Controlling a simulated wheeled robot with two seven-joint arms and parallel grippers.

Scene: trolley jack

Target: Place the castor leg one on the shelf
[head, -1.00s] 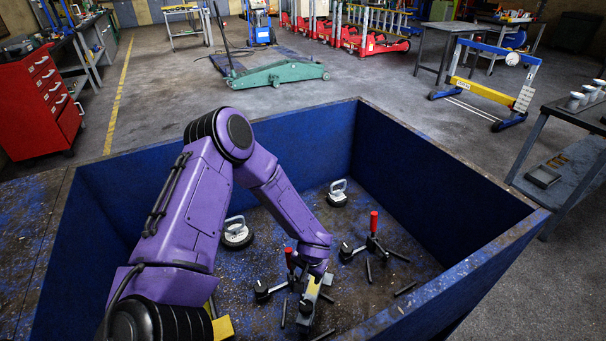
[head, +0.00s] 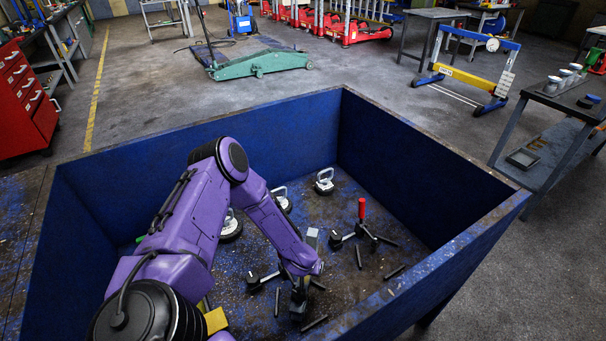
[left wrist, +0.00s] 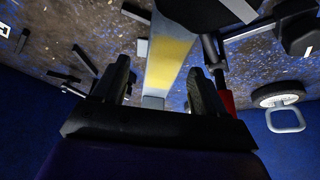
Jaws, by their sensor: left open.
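A metal bar with a yellow band (left wrist: 170,60), which may be the castor leg, runs between my left gripper's fingers in the left wrist view. My left gripper (left wrist: 160,95) is open, with a dark finger on each side of the bar; contact cannot be made out. In the head view my left gripper (head: 300,300) reaches low into the blue bin (head: 430,150), and a grey bar end (head: 311,238) shows beside my arm. Black legs with wheel-like ends and a red handle (head: 362,210) stand just beyond it. My right gripper is not in view.
Suction lifters (head: 325,181) and loose dark rods (head: 394,271) lie on the bin floor. High bin walls surround my arm. A dark table with a lower shelf (head: 545,150) stands right of the bin. A green trolley jack (head: 260,66) is on the floor behind.

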